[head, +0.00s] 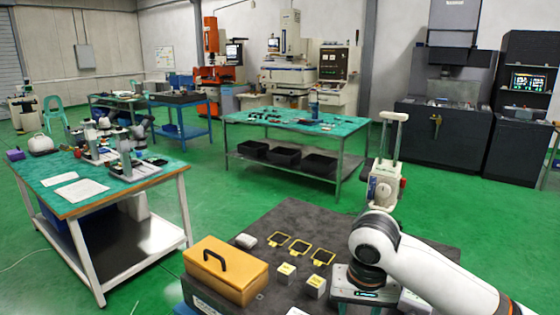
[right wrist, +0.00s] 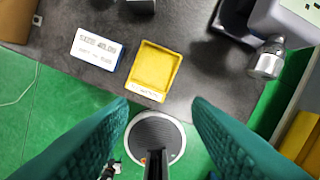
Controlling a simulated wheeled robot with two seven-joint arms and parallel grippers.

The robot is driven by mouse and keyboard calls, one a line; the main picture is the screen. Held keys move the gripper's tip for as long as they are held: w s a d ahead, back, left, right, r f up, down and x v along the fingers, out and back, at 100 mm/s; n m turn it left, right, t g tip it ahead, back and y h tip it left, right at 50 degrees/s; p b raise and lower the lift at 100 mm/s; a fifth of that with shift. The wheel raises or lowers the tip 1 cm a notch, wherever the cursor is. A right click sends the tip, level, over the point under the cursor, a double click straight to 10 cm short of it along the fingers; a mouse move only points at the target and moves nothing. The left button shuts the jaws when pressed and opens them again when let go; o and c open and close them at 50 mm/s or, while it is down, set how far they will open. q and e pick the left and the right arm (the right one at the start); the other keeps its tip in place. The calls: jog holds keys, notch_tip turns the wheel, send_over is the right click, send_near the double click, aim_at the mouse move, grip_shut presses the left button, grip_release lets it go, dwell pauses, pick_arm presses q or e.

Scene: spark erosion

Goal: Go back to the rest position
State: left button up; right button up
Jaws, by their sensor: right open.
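My right gripper (right wrist: 161,103) shows in the right wrist view as two teal fingers spread wide apart, with nothing held between them. Below the fingers are the edge of the dark work table (right wrist: 215,90) and green floor. A yellow square tray (right wrist: 155,68) lies on the table just beyond the fingertips, apart from them. In the head view my right arm comes in from the lower right over the dark table (head: 300,215); its fingers cannot be made out there. My left gripper is in neither view.
A white label card (right wrist: 96,49) lies beside the tray. Open green floor lies between the benches.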

jog(key=s+a+f+n+t+y, duration=0.1)
jog(key=s+a+f+n+y, duration=0.15)
jog(key=s+f, duration=0.4)
jog(key=s+a+f+n+y, duration=0.1)
jog(key=s+a+f+n, duration=0.15)
jog(key=s+f, duration=0.4)
jog(key=s+d+f+t+h, duration=0.1)
jog(key=s+d+f+h, duration=0.1)
jog(key=s+d+f, duration=0.3)
jog(key=s+d+f+h, duration=0.1)
jog(key=s+d+f, duration=0.1)
jog(key=s+d, duration=0.45)
notch_tip(320, 180, down, 24)
jog(key=g, duration=0.1)
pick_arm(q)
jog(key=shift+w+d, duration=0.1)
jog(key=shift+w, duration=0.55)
pick_arm(e)
jog(key=s+d+f+g, duration=0.1)
jog(key=s+d+f, duration=0.1)
jog(key=s+f, duration=1.6)
jog(key=shift+d, duration=0.2)
